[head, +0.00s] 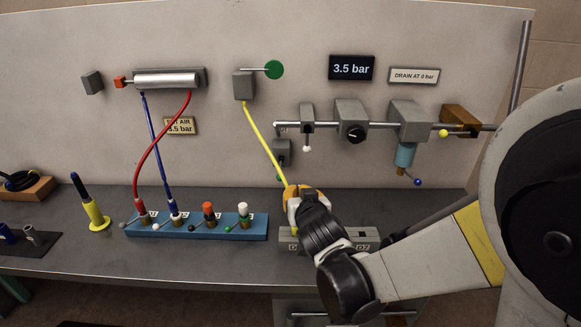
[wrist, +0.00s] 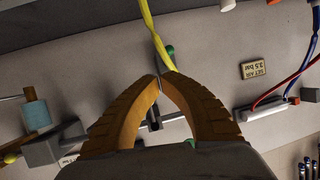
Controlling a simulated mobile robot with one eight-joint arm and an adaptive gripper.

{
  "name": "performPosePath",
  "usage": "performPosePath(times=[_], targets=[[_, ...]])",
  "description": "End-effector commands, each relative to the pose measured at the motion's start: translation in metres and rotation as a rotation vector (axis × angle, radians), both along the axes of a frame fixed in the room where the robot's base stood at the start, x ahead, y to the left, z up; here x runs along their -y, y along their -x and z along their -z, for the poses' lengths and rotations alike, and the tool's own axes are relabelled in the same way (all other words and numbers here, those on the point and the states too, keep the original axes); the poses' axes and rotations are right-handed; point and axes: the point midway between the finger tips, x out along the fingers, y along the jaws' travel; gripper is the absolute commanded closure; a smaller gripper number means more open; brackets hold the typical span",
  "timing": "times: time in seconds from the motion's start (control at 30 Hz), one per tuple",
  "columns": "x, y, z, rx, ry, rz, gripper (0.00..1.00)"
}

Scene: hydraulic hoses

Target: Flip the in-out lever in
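No lever carries a readable in-out label. A small grey wall box (head: 282,150) under the left end of the pipe has a small green knob (head: 278,178) below it. That knob also shows in the wrist view (wrist: 168,50), just beyond my fingertips. My gripper (head: 290,190) is in front of the wall close to this knob. In the wrist view its orange-brown fingers (wrist: 160,78) meet at the tips, with nothing seen between them. The yellow hose (head: 262,140) passes behind the right finger in the wrist view. Whether the fingers touch the knob or hose is unclear.
A pipe on the wall carries several grey blocks (head: 350,112), a blue-green cup (head: 405,155) and small knobbed levers. A blue manifold (head: 253,229) with red and blue hoses stands on the bench. A grey labelled block (head: 358,233) is partly behind my arm.

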Motion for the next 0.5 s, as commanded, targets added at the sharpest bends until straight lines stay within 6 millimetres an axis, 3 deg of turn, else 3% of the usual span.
performPosePath(times=[0.1, 0.27, 0.5], targets=[[-0.015, -0.005, 0.006, 0.027, -0.012, -0.022, 1.00], [-0.019, -0.015, 0.012, 0.035, -0.017, -0.025, 1.00], [-0.025, -0.056, 0.028, 0.034, -0.016, -0.024, 1.00]])
